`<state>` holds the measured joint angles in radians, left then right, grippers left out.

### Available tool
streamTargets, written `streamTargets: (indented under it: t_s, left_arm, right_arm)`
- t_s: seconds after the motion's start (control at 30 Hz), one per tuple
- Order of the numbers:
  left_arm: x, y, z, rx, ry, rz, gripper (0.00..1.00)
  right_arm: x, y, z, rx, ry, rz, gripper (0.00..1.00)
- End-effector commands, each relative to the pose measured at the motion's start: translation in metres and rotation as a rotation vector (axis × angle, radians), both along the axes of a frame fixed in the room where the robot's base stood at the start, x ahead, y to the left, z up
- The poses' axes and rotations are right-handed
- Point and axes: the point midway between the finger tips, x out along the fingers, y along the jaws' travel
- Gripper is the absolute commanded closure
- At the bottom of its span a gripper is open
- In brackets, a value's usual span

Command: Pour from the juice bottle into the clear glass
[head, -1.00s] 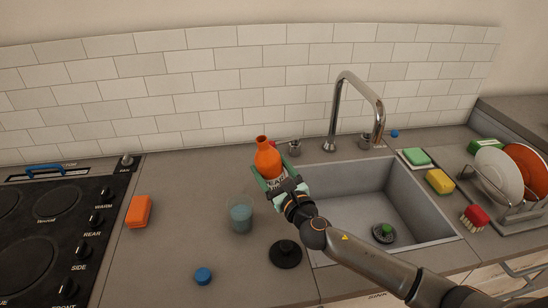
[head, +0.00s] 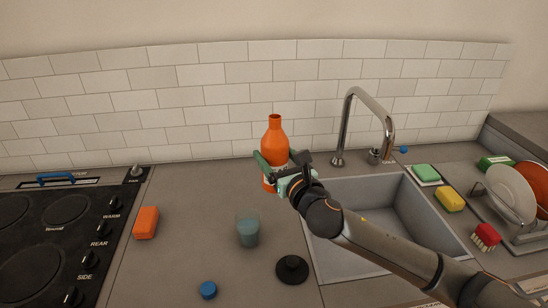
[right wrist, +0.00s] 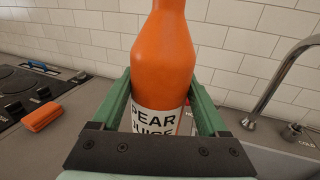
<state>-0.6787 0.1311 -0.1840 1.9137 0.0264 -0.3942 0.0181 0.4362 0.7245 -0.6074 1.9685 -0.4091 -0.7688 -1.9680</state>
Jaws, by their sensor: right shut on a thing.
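The orange juice bottle (head: 274,140) stands upright behind the glass, left of the sink. In the right wrist view the bottle (right wrist: 163,65) carries a white label reading "PEAR JUICE". My right gripper (head: 272,170) is shut on the bottle, its green fingers on either side of it. Whether the bottle's base touches the counter is hard to tell. The clear glass (head: 248,230) stands upright on the counter, in front and to the left of the bottle, and looks bluish. My left gripper is out of view.
A blue cap (head: 208,290) and a black round lid (head: 292,269) lie near the front. An orange sponge (head: 146,222) lies beside the stove (head: 60,240). The sink (head: 395,205) and tall faucet (head: 345,120) are on the right.

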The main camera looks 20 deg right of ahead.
Motion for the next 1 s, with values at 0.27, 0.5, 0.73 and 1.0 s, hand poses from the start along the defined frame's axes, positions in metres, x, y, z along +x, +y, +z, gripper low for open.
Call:
streamTargets:
  t_s: [0.27,0.5,0.73,1.0]
  left_arm:
    - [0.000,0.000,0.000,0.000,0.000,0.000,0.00]
    - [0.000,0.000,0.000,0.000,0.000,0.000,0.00]
    - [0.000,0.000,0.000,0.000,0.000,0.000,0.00]
    - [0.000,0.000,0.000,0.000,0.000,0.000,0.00]
  right_arm:
    - [0.008,-0.028,0.021,-0.005,-0.005,-0.003,0.98]
    - [0.014,-0.049,0.035,-0.003,-0.005,-0.002,0.98]
    - [0.015,-0.054,0.039,0.000,-0.004,-0.001,0.98]
    - [0.015,-0.054,0.038,-0.001,-0.004,-0.001,0.98]
